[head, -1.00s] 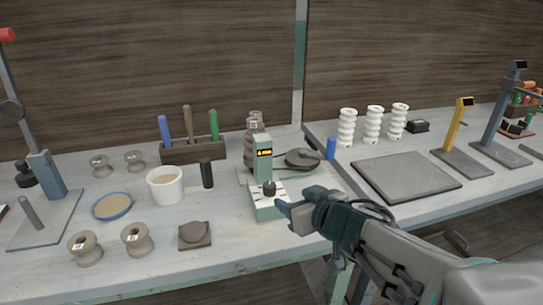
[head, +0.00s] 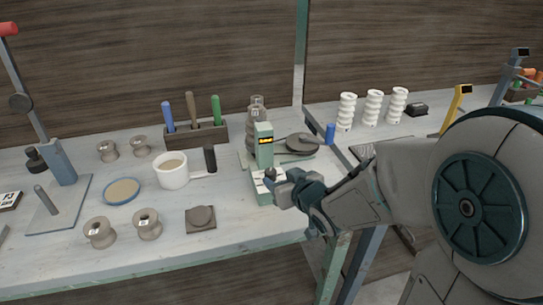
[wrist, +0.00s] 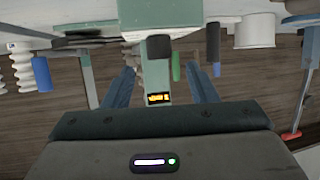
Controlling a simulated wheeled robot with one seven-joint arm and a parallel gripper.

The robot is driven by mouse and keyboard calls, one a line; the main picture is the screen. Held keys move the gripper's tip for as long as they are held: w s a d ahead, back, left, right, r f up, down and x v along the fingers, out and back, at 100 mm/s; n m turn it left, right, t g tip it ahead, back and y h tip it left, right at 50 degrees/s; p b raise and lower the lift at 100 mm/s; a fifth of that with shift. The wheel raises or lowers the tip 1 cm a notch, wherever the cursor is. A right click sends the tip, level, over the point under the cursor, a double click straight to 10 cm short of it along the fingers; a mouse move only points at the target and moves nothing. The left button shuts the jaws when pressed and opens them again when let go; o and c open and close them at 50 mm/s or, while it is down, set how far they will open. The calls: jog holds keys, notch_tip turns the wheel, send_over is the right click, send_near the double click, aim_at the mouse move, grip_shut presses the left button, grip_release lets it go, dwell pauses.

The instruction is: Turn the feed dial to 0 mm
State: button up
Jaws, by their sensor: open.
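The feed unit is a pale green post (head: 264,155) on a green base at the right end of the front bench. A small lit orange display (head: 265,140) is on its face, too small to read. The dark feed dial (head: 270,172) sits low on the base, partly hidden by my gripper (head: 276,183). In the wrist view, which is upside down, the dial (wrist: 160,47) shows between the two spread blue fingers of my gripper (wrist: 160,70). The fingers are open, one on each side, and I cannot see contact. The display (wrist: 159,98) shows there too.
A white cup (head: 171,174), a black cylinder (head: 210,158) and a wooden tool block (head: 196,138) stand left of the unit. A blue cylinder (head: 330,133) and white spiral columns (head: 347,112) are to the right. The bench front below the unit is clear.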

aim_at(273, 175)
jog(key=shift+w+a+f+p, duration=0.2)
jog(key=shift+w+a+p, duration=0.05)
jog(key=shift+w+p, duration=0.25)
jog(key=b+x, duration=0.1)
jog(key=x, duration=0.4)
jog(key=shift+w+f, duration=0.2)
jog(key=c, duration=1)
